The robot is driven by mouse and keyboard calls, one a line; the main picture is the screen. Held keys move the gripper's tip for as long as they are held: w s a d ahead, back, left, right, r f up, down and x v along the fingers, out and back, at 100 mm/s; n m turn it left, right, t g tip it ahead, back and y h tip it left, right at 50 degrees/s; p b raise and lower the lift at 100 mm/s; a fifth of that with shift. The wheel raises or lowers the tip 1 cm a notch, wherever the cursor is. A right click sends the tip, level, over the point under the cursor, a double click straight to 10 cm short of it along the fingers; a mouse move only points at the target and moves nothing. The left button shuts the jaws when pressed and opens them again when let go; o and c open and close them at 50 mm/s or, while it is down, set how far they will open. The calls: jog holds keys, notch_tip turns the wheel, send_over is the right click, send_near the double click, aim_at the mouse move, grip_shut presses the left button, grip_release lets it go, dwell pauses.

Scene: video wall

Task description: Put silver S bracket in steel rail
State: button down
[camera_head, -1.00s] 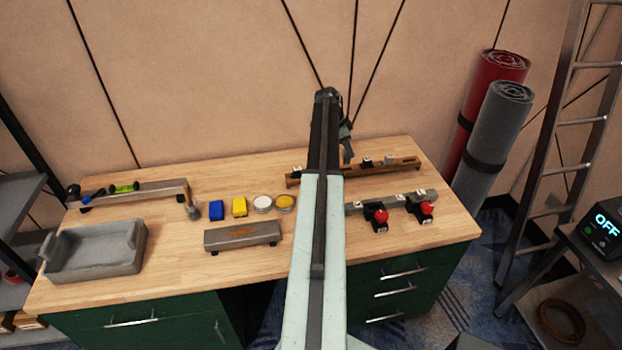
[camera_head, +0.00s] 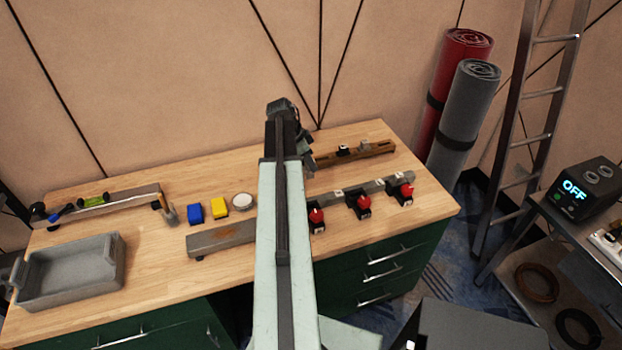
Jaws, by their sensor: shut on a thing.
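My gripper (camera_head: 308,157) is small and dark at the far end of my arm, over the back of the workbench near the brown rail. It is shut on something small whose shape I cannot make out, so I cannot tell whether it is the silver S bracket. A grey steel rail (camera_head: 378,186) with several red-knobbed clamps (camera_head: 358,202) lies on the right side of the bench, nearer to me than the gripper. My arm hides its left end. The brown rail (camera_head: 378,150) behind carries a black piece (camera_head: 343,151) and a silvery piece (camera_head: 365,144).
A ladder (camera_head: 525,130) stands right.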

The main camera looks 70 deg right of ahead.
jog(key=s+a, duration=0.3)
jog(key=a, duration=0.5)
jog(key=shift+d+f+b, duration=0.15)
jog(key=shift+f+b, duration=1.05)
jog(key=shift+d+f+b, duration=0.1)
jog(key=shift+f+b, duration=1.05)
jog(key=shift+f+b, duration=0.45)
jog(key=shift+b, duration=0.05)
jog(key=shift+f+b, duration=0.7)
jog(key=shift+f, duration=0.05)
jog(key=shift+f, duration=0.1)
jog(key=shift+f+b, duration=0.6)
jog(key=shift+b, duration=0.15)
jog(key=shift+f+b, duration=0.8)
